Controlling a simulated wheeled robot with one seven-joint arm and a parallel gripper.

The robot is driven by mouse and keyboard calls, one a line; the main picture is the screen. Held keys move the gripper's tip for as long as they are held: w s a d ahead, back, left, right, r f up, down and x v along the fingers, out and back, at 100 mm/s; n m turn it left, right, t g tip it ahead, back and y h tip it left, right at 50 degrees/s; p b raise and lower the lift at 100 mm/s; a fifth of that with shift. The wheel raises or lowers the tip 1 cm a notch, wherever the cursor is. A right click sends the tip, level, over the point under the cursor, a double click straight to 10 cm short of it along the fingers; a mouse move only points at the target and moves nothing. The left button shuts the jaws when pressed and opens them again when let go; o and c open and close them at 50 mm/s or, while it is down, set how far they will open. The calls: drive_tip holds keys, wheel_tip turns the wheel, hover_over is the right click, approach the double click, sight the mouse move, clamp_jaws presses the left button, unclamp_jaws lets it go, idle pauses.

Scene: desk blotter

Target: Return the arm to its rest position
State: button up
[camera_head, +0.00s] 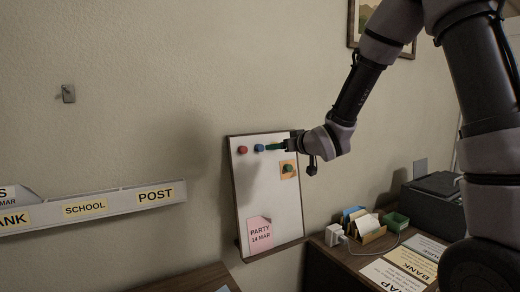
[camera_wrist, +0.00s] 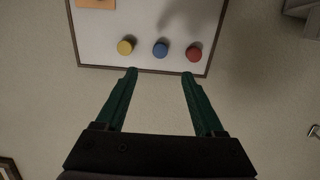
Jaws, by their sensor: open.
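My arm reaches in from the upper right in the head view, and my gripper (camera_head: 272,147) is in front of the top of the whiteboard (camera_head: 265,195). In the wrist view my gripper (camera_wrist: 160,72) shows two green fingers spread apart with nothing between them. Its fingertips overlap the board's frame in the picture, below a yellow magnet (camera_wrist: 125,47), a blue magnet (camera_wrist: 161,49) and a red magnet (camera_wrist: 194,54). I cannot tell whether the tips touch the board. In the head view the yellow magnet is mostly hidden by the gripper.
A green magnet (camera_head: 288,169) holds an orange note, and a pink party card (camera_head: 260,234) sits low on the board. A wall rack (camera_head: 110,203) is at left. The right desk holds a card box (camera_head: 368,232), green tray (camera_head: 396,221) and black printer (camera_head: 434,203).

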drive_tip(key=s+d+r+m+g+h, duration=0.1)
drive_tip(key=s+d+r+m+h, duration=0.3)
drive_tip(key=d, duration=0.6)
drive_tip(key=s+d+r+m+g+h, duration=0.1)
drive_tip(key=s+d+r+m+h, duration=0.2)
drive_tip(key=s+d, duration=0.45)
drive_tip(key=s+d+r+m+g, duration=0.1)
drive_tip(key=s+d+m, duration=0.1)
drive_tip(key=s, duration=0.7)
drive_tip(key=s+d+r+m+g, duration=0.1)
drive_tip(key=s+d+m+g, duration=0.1)
drive_tip(key=s+d, duration=0.3)
drive_tip(key=s, duration=0.3)
drive_tip(key=shift+s+g+y, duration=0.3)
drive_tip(key=shift+s+y, duration=0.1)
